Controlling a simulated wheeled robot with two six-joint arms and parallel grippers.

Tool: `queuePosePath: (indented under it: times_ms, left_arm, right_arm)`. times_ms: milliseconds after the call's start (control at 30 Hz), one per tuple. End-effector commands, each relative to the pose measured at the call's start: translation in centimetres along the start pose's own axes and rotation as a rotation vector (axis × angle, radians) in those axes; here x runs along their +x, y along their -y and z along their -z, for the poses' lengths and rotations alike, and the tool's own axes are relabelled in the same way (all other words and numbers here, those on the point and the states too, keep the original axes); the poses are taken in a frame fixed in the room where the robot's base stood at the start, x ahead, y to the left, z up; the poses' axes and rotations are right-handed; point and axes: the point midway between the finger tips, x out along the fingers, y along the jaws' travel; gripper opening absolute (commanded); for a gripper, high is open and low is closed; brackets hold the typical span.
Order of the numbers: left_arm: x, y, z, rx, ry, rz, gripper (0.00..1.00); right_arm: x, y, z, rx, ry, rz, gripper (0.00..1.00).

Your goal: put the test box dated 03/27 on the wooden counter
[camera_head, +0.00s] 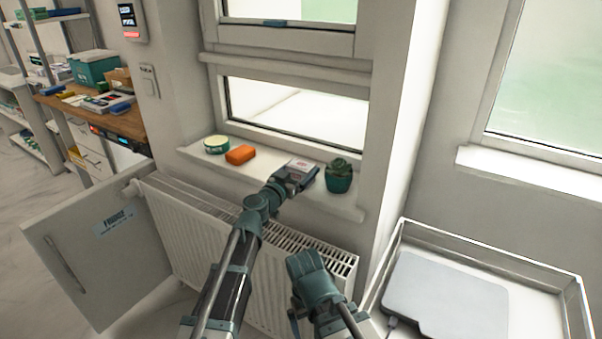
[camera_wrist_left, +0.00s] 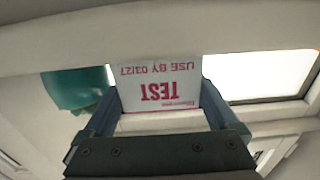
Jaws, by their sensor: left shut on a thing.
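The test box (camera_wrist_left: 160,85) is white with red print, and in the left wrist view it reads upside down "TEST" and "USE BY 03/27". My left gripper (camera_wrist_left: 162,105) is shut on it, with a finger on each side. In the head view the box (camera_head: 303,166) is at the windowsill, in front of my left gripper (camera_head: 290,180); I cannot tell whether it touches the sill. The wooden counter (camera_head: 130,124) is at the left beyond the wall corner. My right arm shows low in the middle, near the radiator; its jaws cannot be made out.
A radiator (camera_head: 200,235) and an open cabinet door (camera_head: 98,255) stand below. The counter holds a teal bin (camera_head: 93,67) and several boxes.

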Motion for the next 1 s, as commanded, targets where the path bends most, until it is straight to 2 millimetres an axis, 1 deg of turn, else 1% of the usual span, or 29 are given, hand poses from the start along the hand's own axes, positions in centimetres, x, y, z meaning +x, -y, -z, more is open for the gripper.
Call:
queuePosePath:
  times_ms: [167, 200, 233, 467, 567, 600, 667, 800, 1000]
  left_arm:
    - [0.0, 0.0, -0.4, 0.000, 0.000, 0.000, 0.24]
    - [0.0, 0.0, -0.3, 0.000, 0.000, 0.000, 0.97]
    - [0.0, 0.0, -0.3, 0.000, 0.000, 0.000, 1.00]
    - [0.0, 0.0, -0.2, 0.000, 0.000, 0.000, 1.00]
    - [-0.1, 0.0, 0.3, 0.000, 0.000, 0.000, 1.00]
    - [-0.8, -0.1, 0.1, 0.000, 0.000, 0.001, 1.00]
    - [-1.9, -0.1, 0.0, 0.000, 0.000, 0.002, 1.00]
    - [-5.0, -0.1, 0.0, 0.000, 0.000, 0.002, 1.00]
    - [-8.9, -0.1, 0.0, 0.000, 0.000, 0.002, 1.00]
  right_arm:
    - [0.4, 0.0, 0.0, 0.000, 0.000, 0.000, 1.00]
    - [0.3, 0.0, 0.0, 0.000, 0.000, 0.000, 1.00]
    - [0.3, 0.0, 0.0, 0.000, 0.000, 0.000, 1.00]
    - [0.2, 0.0, 0.0, 0.000, 0.000, 0.000, 1.00]
    - [-0.3, 0.0, 0.0, 0.000, 0.000, 0.000, 1.00]
    - [-0.1, 0.0, 0.0, 0.000, 0.000, 0.000, 1.00]
    - [0.0, 0.0, 0.0, 0.000, 0.000, 0.000, 1.00]
    - [0.0, 0.0, 0.0, 0.000, 0.000, 0.000, 1.00]
    - [0.0, 0.0, 0.0, 0.000, 0.000, 0.000, 1.00]
